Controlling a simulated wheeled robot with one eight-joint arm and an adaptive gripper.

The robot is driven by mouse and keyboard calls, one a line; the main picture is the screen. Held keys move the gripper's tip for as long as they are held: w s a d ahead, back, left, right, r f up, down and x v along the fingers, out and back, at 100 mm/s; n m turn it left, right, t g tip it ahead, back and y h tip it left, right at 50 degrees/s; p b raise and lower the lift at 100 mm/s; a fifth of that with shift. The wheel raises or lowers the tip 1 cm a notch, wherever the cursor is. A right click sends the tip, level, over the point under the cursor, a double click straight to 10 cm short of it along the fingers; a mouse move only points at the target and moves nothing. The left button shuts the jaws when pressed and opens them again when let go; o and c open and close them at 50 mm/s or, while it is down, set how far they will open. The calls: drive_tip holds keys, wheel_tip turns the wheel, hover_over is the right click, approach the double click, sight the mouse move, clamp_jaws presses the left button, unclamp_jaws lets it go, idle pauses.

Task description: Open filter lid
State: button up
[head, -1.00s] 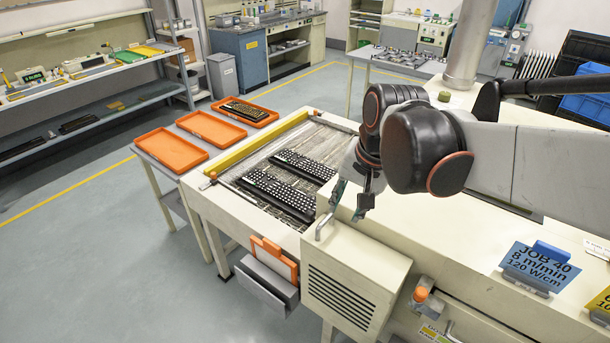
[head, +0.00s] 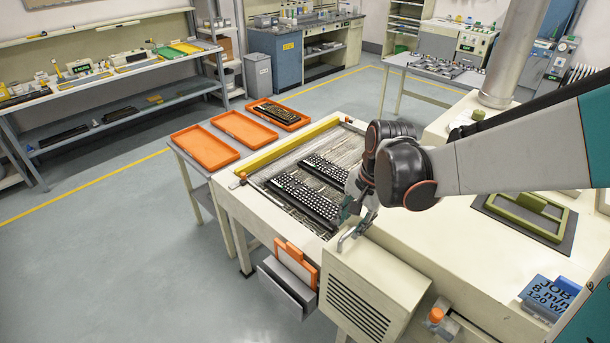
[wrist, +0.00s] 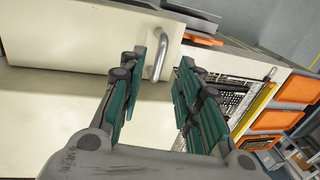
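The cream housing with a louvred front, likely the filter box, shows its pale lid top (head: 385,268) at the front of the machine. A bent metal handle (head: 347,241) stands on its left top edge. My gripper (head: 356,220) is just above and behind the handle in the head view. In the wrist view the teal fingers of my gripper (wrist: 165,80) are spread apart. The handle (wrist: 162,55) appears in the gap between them, near the fingertips. I see no clear contact. The lid looks shut.
The conveyor bed (head: 262,178) with two dark keyboards (head: 303,199) lies left of the housing. Orange trays (head: 204,148) stand further left. A blue job sign (head: 551,294) is at right.

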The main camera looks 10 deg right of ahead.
sight(347, 234)
drive_tip(key=shift+w+a+f, duration=0.15)
drive_tip(key=shift+w+f, duration=0.05)
drive_tip(key=shift+f, duration=0.9)
drive_tip(key=shift+w+a+f, duration=0.1)
drive_tip(key=shift+w+f, duration=0.05)
drive_tip(key=shift+f, duration=0.9)
clamp_jaws()
